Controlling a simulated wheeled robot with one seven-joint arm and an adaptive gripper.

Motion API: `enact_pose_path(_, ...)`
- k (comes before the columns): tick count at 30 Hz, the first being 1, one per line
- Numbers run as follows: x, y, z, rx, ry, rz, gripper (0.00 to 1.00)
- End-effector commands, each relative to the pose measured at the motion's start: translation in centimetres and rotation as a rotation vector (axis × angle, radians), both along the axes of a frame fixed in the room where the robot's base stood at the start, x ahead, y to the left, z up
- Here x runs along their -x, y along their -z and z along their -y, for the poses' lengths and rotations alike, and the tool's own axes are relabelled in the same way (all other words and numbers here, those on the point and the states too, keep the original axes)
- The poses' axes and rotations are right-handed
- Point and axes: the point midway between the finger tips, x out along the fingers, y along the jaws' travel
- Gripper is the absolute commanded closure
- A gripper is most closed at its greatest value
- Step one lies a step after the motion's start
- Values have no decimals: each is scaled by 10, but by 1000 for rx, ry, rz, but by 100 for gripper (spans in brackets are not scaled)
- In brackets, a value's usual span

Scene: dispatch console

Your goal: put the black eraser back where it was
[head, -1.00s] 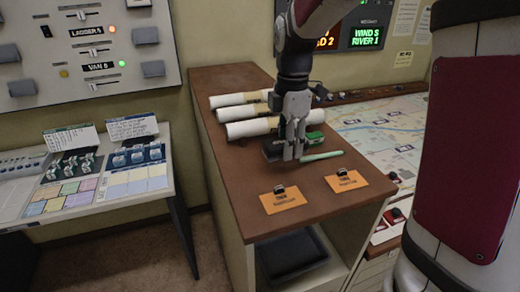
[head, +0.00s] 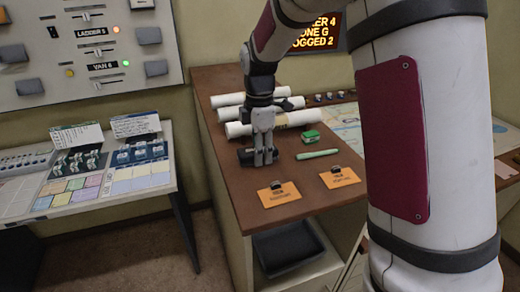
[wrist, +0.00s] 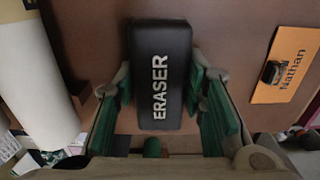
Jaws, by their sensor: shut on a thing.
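The black eraser (head: 245,156) is at the left side of the brown desktop, in front of the rolled papers. In the wrist view the eraser (wrist: 161,80) shows its white "ERASER" lettering and lies lengthwise between the green-padded fingers. My gripper (head: 261,160) points down and is shut on the eraser; its fingers (wrist: 160,85) are on both long sides. The eraser is at or just above the desktop; I cannot tell whether it touches.
White paper rolls (head: 272,123) lie behind the gripper. A green block (head: 311,137) and a pale green stick (head: 317,155) lie to its right. Orange cards (head: 279,194) with black clips lie in front. A black tray (head: 285,249) sits on the shelf below.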

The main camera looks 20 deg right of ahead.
Motion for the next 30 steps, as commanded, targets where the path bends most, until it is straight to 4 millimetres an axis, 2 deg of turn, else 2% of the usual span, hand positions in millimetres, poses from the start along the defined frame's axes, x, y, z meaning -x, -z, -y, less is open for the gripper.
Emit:
enact_pose_path(3, 0, 3, 0, 0, 0, -1, 93)
enact_pose_path(4, 0, 3, 0, 0, 0, 0, 60)
enact_pose_path(6, 0, 3, 0, 0, 0, 0, 44)
enact_pose_path(7, 0, 3, 0, 0, 0, 0, 42)
enact_pose_path(16, 0, 1, 0, 0, 0, 0, 42)
enact_pose_path(20, -2, -7, 0, 0, 0, 4, 42)
enact_pose_path(23, -3, -22, 0, 0, 0, 5, 42)
enact_pose_path(30, -3, -72, 1, 1, 0, 6, 42)
